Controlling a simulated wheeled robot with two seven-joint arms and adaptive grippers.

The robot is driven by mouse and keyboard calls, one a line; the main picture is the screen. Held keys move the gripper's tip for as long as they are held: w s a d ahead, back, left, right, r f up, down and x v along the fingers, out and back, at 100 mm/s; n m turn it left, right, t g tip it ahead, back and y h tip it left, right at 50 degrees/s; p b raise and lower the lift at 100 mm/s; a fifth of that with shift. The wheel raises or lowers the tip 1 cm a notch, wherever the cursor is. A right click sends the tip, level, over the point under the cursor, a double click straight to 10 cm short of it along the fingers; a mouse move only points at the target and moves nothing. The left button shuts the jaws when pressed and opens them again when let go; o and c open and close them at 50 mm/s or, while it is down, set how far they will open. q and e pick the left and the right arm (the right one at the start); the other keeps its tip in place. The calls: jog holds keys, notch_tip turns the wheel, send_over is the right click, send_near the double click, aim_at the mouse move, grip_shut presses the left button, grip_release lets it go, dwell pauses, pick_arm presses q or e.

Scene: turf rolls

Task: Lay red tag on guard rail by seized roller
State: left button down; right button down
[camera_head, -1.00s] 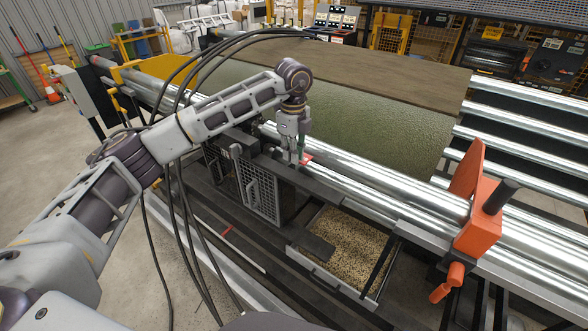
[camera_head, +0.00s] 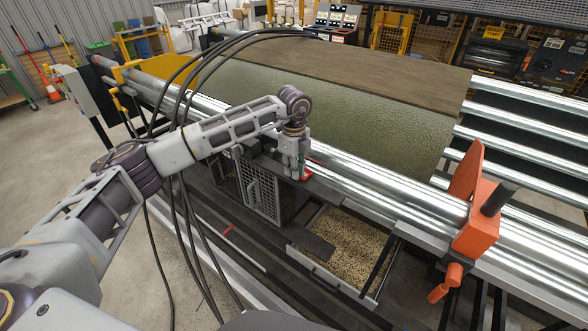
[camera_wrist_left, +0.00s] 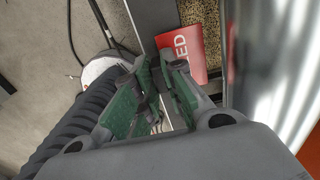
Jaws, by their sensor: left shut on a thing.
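My left gripper (camera_head: 296,177) points down at the front edge of the machine, beside the shiny steel rollers (camera_head: 375,187). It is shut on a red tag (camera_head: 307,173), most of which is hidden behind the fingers. Which roller is seized cannot be told. My right gripper is not in view.
A mesh guard (camera_head: 261,190) stands just left of the gripper. A tray of tan granules (camera_head: 345,243) lies below the rail. An orange bracket with a handle (camera_head: 478,225) rises at the right. Black cables (camera_head: 181,215) hang near my left arm. Green turf (camera_head: 385,128) lies behind the rollers.

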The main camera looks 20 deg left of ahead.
pick_arm(q)
jog(key=shift+f, duration=0.25)
jog(key=shift+f, duration=0.15)
jog(key=c, duration=1.5)
grip_release()
jog(key=shift+r, duration=0.35)
notch_tip(320, 180, up, 12)
jog(key=b, duration=0.2)
jog(key=shift+f, duration=0.15)
jog(key=shift+s+f, duration=0.1)
